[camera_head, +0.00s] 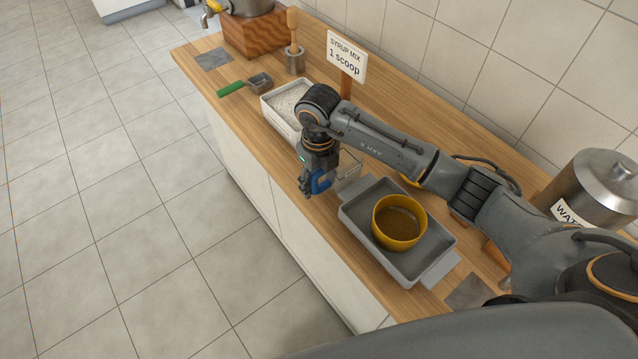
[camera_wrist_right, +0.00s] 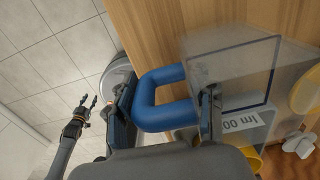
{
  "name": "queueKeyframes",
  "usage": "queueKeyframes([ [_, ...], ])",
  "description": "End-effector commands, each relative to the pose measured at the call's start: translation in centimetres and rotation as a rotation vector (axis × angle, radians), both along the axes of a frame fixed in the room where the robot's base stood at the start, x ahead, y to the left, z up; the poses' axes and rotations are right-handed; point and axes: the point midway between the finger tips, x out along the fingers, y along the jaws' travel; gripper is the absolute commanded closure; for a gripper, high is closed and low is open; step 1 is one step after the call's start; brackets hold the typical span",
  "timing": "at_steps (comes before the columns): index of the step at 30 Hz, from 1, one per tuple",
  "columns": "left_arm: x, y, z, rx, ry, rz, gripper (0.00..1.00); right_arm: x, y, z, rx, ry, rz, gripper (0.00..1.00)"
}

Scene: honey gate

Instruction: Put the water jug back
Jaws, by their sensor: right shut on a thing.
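The water jug is a clear box-shaped vessel (camera_head: 347,172) with a blue handle (camera_head: 321,183), at the counter's front edge between the white bin and the grey tray. My right gripper (camera_head: 308,187) is shut on the blue handle. In the right wrist view the handle (camera_wrist_right: 148,100) lies between the fingers, and the clear wall (camera_wrist_right: 232,72) extends to the right. Whether the jug touches the counter cannot be told. My left gripper (camera_wrist_right: 89,101) shows in the right wrist view, open and empty over the floor.
A grey tray (camera_head: 353,219) holds a yellow bowl (camera_head: 384,238). A steel water pot (camera_head: 597,180) is at right. Grey pads (camera_head: 213,59) mark the counter.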

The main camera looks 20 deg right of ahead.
Motion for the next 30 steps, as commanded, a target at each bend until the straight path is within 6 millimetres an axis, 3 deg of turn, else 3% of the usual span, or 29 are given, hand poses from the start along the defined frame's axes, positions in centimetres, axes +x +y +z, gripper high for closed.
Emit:
queueKeyframes([
  [4, 0.0, -0.2, 0.5, -0.002, -0.001, 0.001, 0.6, 0.0, 0.0, -1.9, 0.002, 0.002, -0.001, 1.0],
  [15, 0.0, -0.5, 0.0, -0.005, -0.001, 0.001, 0.6, 0.0, 0.0, -2.6, 0.0, -0.001, 0.001, 1.0],
  [16, 0.0, -0.5, 0.1, -0.006, -0.001, 0.0, 0.6, 0.0, 0.0, -2.5, 0.0, 0.0, 0.0, 0.43],
  [18, 0.0, -0.5, 0.1, -0.006, -0.001, -0.001, 0.6, 0.0, 0.0, -2.5, 0.0, 0.0, 0.0, 0.28],
  [19, 0.0, -0.5, 0.1, -0.006, -0.001, -0.001, 0.6, 0.0, 0.0, -2.5, 0.0, 0.0, 0.0, 0.24],
  [30, 0.0, -0.5, 0.5, -0.006, 0.0, -0.002, 0.6, 0.0, 0.0, -2.1, 0.001, 0.0, 0.001, 0.24],
])
